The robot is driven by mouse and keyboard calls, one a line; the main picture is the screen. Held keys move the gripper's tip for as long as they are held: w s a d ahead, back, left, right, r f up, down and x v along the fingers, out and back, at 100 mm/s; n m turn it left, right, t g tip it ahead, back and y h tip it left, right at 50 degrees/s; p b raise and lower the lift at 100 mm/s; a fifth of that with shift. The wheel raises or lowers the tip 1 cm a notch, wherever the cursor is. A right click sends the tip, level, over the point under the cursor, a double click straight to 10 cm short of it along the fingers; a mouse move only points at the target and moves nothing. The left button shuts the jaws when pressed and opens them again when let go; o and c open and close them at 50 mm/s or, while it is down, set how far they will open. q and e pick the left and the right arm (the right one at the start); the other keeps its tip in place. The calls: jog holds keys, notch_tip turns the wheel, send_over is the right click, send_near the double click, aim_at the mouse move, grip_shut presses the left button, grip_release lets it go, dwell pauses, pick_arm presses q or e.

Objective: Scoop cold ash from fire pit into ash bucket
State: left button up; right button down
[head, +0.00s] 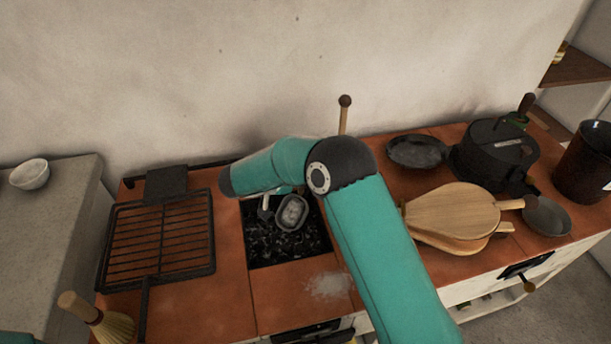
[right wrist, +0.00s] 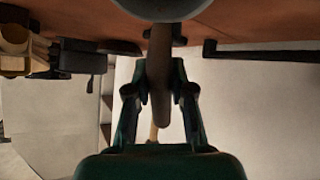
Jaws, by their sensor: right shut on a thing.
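The square fire pit (head: 262,247) is sunk in the terracotta counter and holds dark, lumpy ash and char. A small grey scoop (head: 291,212) is over the pit's upper part, with pale grey matter in its bowl. My right arm reaches across the pit and mostly hides its gripper in the head view. In the right wrist view my right gripper (right wrist: 160,95) is shut on the scoop's handle (right wrist: 160,70), with the bowl (right wrist: 163,8) beyond the fingertips. A dark, tall bucket (head: 585,165) stands at the far right; its inside is barely visible. My left gripper is out of view.
A black grill rack (head: 160,240) lies left of the pit, with a hand brush (head: 95,318) in front. Wooden bellows (head: 455,213), a black lidded pot (head: 493,150), a dark pan (head: 418,151) and a small bowl (head: 547,216) crowd the right. Pale dust (head: 328,285) marks the front tiles.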

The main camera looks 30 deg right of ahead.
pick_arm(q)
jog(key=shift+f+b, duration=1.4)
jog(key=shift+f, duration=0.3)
pick_arm(e)
jog(key=shift+s+a+f, duration=0.1)
jog(key=shift+s+a, duration=0.35)
jog(key=shift+a, duration=0.3)
jog(key=shift+s+a, duration=0.45)
jog(key=shift+a, duration=0.3)
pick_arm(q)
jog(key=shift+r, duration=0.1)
